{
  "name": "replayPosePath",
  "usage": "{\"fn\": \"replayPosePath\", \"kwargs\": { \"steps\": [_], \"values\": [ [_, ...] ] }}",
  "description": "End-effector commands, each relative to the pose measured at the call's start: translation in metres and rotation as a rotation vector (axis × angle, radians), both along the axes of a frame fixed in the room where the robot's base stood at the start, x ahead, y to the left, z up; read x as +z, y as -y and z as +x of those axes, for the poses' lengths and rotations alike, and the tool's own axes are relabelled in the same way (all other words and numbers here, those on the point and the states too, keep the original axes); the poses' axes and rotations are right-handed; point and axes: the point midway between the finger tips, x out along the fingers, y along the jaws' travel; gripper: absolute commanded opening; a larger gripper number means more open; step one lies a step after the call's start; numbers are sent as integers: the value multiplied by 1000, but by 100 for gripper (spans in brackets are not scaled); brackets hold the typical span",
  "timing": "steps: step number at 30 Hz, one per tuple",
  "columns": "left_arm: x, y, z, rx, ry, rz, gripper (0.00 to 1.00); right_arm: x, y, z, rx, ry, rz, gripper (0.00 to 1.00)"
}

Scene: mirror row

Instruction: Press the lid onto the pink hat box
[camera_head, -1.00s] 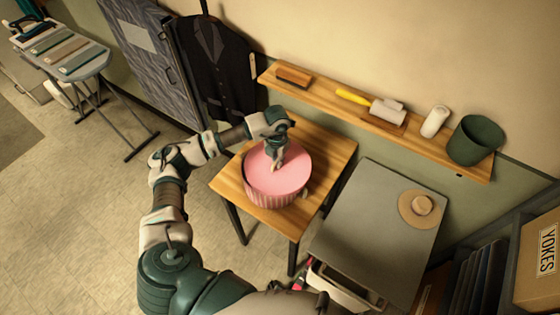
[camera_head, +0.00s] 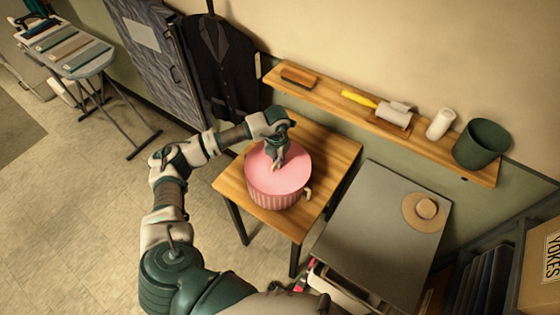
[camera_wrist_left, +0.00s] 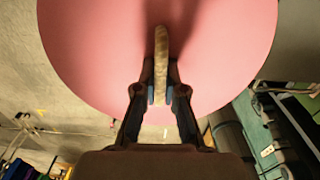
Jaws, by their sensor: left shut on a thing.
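The pink hat box (camera_head: 270,199) has striped sides and stands upright on a small wooden table. The plain pink round lid (camera_head: 290,178) lies over its top and looks about level. I cannot tell whether its rim is fully seated. My left gripper (camera_head: 277,163) comes down over the middle of the lid and is shut on its beige handle. In the left wrist view, the gripper (camera_wrist_left: 161,95) has its two fingers on either side of the handle (camera_wrist_left: 161,50), with the lid (camera_wrist_left: 90,50) filling the upper part. My right gripper is not in view.
The wooden table (camera_head: 325,150) has bare room behind the box. A grey-topped cabinet (camera_head: 370,240) with a straw hat (camera_head: 425,212) stands to the right. A wall shelf (camera_head: 345,110) holds brushes, a roll and a dark green bin (camera_head: 482,145).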

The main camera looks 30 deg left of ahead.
Motion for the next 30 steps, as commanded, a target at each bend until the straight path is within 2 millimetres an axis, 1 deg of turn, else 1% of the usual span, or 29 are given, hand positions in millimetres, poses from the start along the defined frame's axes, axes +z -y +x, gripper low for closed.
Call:
{"fn": "replayPosePath", "kwargs": {
  "steps": [4, 9, 12, 16, 27, 30],
  "values": [
    [-3, -5, 0, 3, -1, 0, 0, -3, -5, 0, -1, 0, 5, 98],
    [-4, -5, 0, 2, -1, 3, 0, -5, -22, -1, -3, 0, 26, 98],
    [-5, -4, 0, 2, -1, 5, 0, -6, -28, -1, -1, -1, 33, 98],
    [-5, -4, 0, 1, 0, 7, 0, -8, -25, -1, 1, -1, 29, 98],
    [-7, -11, 0, 1, -1, 3, 0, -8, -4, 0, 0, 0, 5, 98],
    [-8, -12, 0, 1, -1, 2, 0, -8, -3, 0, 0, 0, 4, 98]
  ]
}}
